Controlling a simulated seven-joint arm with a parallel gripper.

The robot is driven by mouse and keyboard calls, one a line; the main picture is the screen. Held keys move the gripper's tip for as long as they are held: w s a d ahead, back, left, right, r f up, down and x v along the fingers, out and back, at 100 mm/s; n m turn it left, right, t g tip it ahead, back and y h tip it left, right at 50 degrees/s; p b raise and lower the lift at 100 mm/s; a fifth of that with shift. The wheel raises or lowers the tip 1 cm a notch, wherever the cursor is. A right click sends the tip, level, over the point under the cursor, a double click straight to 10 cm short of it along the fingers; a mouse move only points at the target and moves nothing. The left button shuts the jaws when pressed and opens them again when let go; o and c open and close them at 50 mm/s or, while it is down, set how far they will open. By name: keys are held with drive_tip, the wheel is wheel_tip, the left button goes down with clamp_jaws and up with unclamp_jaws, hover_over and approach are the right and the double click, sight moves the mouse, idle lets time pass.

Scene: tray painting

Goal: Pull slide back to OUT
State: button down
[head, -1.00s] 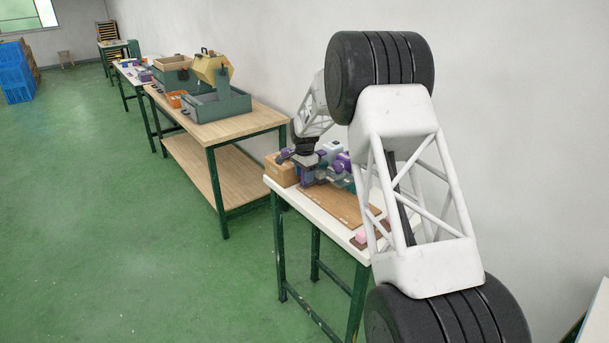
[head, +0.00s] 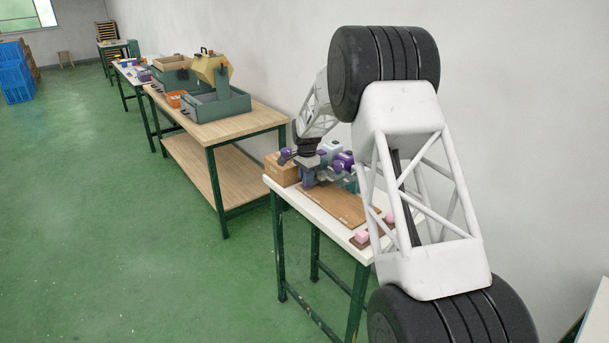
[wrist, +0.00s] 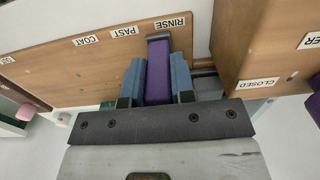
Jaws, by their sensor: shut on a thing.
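My gripper (wrist: 157,62) is shut on a purple block (wrist: 158,84), which looks like the slide's handle. Its two blue fingers press on the block's left and right sides, and a dark grey end piece shows beyond it. The block lies by the edge of a brown wooden board (wrist: 60,70) with the labels RINSE, PAST and COAT; the gripper is nearest RINSE and PAST. A further label at the far left is too small to read surely. In the head view my gripper (head: 309,176) is at the far end of the board (head: 338,205); the held block is hard to make out there.
A wooden box (wrist: 262,45) labelled CLOSED stands close to the right of my gripper. A purple-and-teal fixture (head: 343,161) stands behind the board. The white wall is close behind.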

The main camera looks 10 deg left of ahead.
drive_tip(key=s+d, duration=1.6)
drive_tip(key=shift+s+d, duration=0.15)
drive_tip(key=c, duration=1)
unclamp_jaws()
drive_tip(key=shift+o, duration=0.2)
drive_tip(key=shift+r, duration=3.85)
